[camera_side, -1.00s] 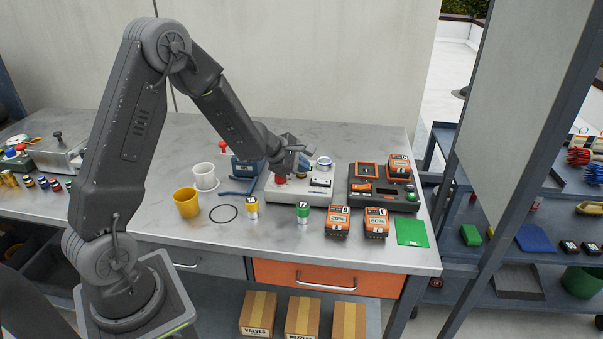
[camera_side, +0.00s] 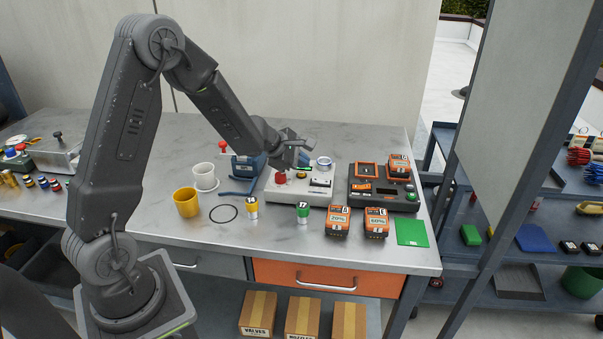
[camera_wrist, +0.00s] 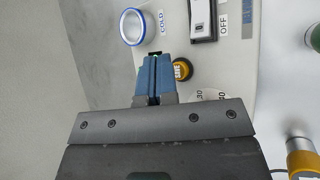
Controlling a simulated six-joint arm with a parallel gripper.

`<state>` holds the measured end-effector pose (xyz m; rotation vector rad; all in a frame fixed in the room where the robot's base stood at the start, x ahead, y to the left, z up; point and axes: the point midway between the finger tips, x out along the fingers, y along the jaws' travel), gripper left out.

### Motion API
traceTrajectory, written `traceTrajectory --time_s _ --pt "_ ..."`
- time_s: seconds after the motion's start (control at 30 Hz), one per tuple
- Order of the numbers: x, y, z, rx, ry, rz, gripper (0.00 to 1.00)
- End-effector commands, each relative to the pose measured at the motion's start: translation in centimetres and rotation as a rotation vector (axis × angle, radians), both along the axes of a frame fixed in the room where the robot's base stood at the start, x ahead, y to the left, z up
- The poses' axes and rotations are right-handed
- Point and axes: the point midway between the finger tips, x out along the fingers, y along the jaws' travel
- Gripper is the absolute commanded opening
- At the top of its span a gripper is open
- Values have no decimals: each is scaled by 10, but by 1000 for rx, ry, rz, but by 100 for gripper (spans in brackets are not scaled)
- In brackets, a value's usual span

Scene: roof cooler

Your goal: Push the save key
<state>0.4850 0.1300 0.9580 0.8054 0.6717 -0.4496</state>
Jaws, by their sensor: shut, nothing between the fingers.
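The white control panel (camera_side: 287,192) stands on the bench, and it fills the middle of the wrist view (camera_wrist: 228,68). My gripper (camera_side: 305,161) is over its back part, with the blue fingers pressed together and empty. In the wrist view the shut fingertips (camera_wrist: 154,56) lie between a blue-rimmed ring marked COLD and a yellow-orange round part (camera_wrist: 182,69) with dark marks. A little green shows at the fingertips, mostly hidden. I cannot make out a save label, or whether the tips touch the panel.
The panel also carries a red knob (camera_side: 281,177), the ring (camera_side: 323,162) and a black-framed switch (camera_wrist: 203,18) by OFF. A dark charger station (camera_side: 384,202) stands to the right, with orange batteries (camera_side: 338,222) in front. Cups (camera_side: 187,203) stand left.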

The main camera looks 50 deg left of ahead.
Motion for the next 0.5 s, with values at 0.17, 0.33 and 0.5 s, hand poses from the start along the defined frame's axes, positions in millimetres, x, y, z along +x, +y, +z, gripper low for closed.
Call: traceTrajectory --time_s 0.17,0.33,0.5 --pt "0 0 1 -1 -1 -1 0" --pt "1 0 13 1 -4 -3 0" --pt "0 0 29 1 -4 -1 0"
